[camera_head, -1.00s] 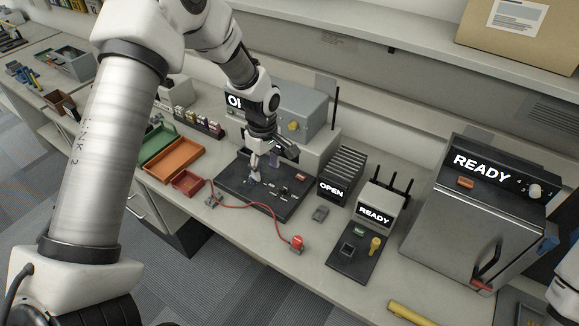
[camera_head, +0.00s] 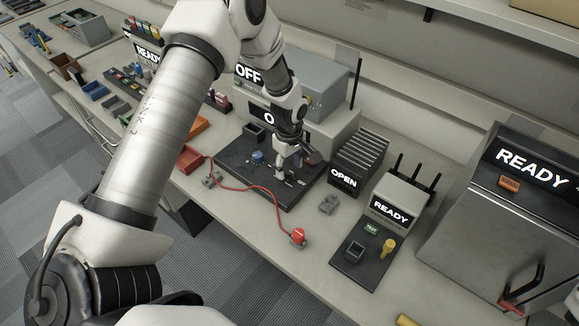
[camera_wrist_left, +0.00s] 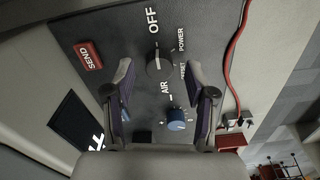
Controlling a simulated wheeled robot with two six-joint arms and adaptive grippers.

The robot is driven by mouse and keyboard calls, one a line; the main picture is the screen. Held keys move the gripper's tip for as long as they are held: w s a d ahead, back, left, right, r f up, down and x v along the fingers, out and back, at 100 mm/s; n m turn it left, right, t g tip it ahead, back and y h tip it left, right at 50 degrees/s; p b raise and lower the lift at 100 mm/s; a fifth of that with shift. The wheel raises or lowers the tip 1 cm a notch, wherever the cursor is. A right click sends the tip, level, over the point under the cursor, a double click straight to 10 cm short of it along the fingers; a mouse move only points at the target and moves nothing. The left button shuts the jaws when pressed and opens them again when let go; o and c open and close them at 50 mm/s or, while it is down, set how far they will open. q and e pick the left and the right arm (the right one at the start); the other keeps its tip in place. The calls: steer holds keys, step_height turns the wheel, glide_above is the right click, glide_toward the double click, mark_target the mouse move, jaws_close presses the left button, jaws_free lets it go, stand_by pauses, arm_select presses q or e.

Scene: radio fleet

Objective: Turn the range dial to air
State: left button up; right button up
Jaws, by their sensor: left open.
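The black control panel (camera_head: 232,168) lies on the bench under my left gripper (camera_head: 286,172). A blue dial (camera_head: 257,157) shows on it, left of the gripper. In the left wrist view the blue dial (camera_wrist_left: 177,120) has a white pointer mark, and the word AIR is printed just above it. A black knob (camera_wrist_left: 158,64) beside the words OFF and POWER is further up. The left gripper (camera_wrist_left: 163,95) is open, its two fingers apart above the panel with nothing between them. I cannot tell its exact height. My right gripper is out of view.
A red SEND button (camera_wrist_left: 89,55) is on the panel. A red cable runs to a red plug (camera_head: 298,236) on the bench. A finned OPEN unit (camera_head: 358,160), a READY unit (camera_head: 391,208) and a large READY cabinet (camera_head: 495,225) stand to the right.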

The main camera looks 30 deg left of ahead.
arm_select(q)
steer(key=shift+s+f, duration=0.1)
steer(key=shift+f, duration=0.35)
steer(key=shift+w+f, duration=0.2)
steer(key=shift+f, duration=0.15)
steer(key=shift+s+r, duration=0.1)
jaws_close()
